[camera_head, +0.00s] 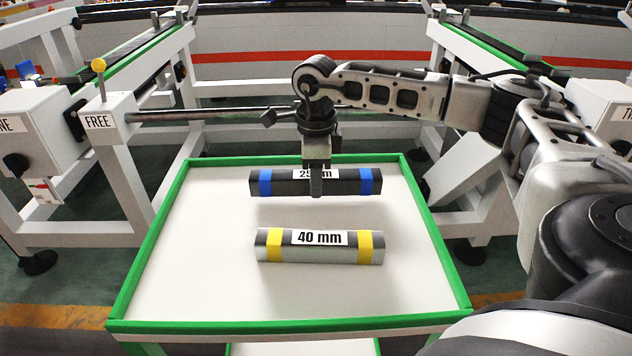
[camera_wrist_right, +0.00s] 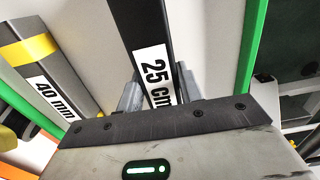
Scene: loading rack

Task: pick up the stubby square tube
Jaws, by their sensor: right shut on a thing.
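A short dark square tube (camera_head: 290,187) with blue bands and a white label reading 25 cm is at the back of the tray in the head view. My right gripper (camera_head: 316,184) reaches down over its middle and is shut on it, partly covering the label. In the right wrist view the dark tube (camera_wrist_right: 143,32) runs between the two fingers. A silver-grey square tube (camera_head: 318,254) with yellow bands and a label reading 40 mm lies in front of it, apart from the gripper. My left gripper is not in view.
The white tray (camera_head: 200,270) has a raised green rim. A horizontal metal bar (camera_head: 210,114) crosses behind it, from a white block marked FREE (camera_head: 98,122). White rack frames stand on both sides. The tray's front and sides are clear.

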